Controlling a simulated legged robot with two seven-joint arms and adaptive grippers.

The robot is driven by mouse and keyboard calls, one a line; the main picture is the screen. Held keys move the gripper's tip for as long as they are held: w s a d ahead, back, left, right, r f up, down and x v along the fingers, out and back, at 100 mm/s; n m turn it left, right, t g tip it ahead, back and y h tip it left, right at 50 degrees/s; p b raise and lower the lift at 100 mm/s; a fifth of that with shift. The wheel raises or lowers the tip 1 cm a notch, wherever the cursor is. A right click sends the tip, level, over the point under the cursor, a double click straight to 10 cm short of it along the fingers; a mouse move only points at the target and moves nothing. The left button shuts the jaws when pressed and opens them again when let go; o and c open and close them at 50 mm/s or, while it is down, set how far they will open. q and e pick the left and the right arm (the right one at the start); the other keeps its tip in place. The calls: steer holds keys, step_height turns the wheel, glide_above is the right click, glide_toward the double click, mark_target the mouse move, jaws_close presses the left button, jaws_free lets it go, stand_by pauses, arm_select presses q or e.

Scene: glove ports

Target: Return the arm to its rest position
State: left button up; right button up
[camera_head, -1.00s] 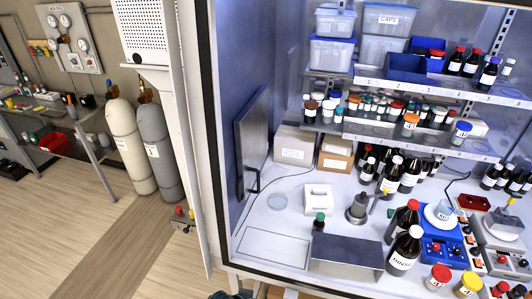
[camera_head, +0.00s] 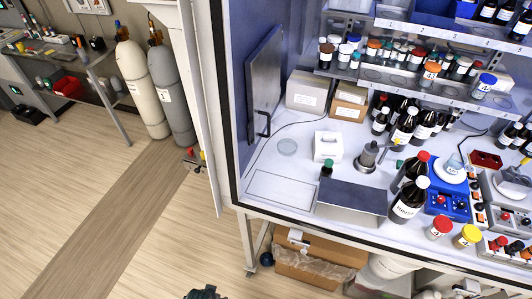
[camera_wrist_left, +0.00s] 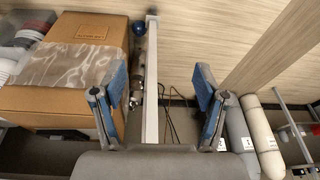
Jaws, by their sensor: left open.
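My left gripper (camera_wrist_left: 158,88) is open in the left wrist view, with its two blue-padded fingers wide apart and nothing between them. A pale cabinet leg (camera_wrist_left: 151,80) stands beyond the gap between the fingers. In the head view only a small dark piece of my own body shows at the bottom edge, left of the cabinet. My right gripper is in neither view.
A cardboard box (camera_head: 312,268) is under the cabinet (camera_head: 262,222); the box also shows left of the fingers in the wrist view (camera_wrist_left: 60,104). Gas cylinders (camera_head: 143,90) stand left of the cabinet. The wooden floor (camera_head: 120,225) in front is clear.

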arm_select(q)
steer(key=s+a+f+g, duration=0.1)
steer(key=s+f, duration=0.2)
steer(key=f, duration=0.6)
steer(key=s+a+f, duration=0.1)
steer(key=s+f, duration=0.1)
steer(key=f, duration=0.8)
steer(key=s+a+f+g, duration=0.1)
steer(key=s+a+f, duration=0.1)
steer(key=s+f, duration=1)
steer(key=shift+s+f+b, duration=0.35)
steer(key=shift+s+f, duration=0.05)
steer(key=shift+s, duration=1.6)
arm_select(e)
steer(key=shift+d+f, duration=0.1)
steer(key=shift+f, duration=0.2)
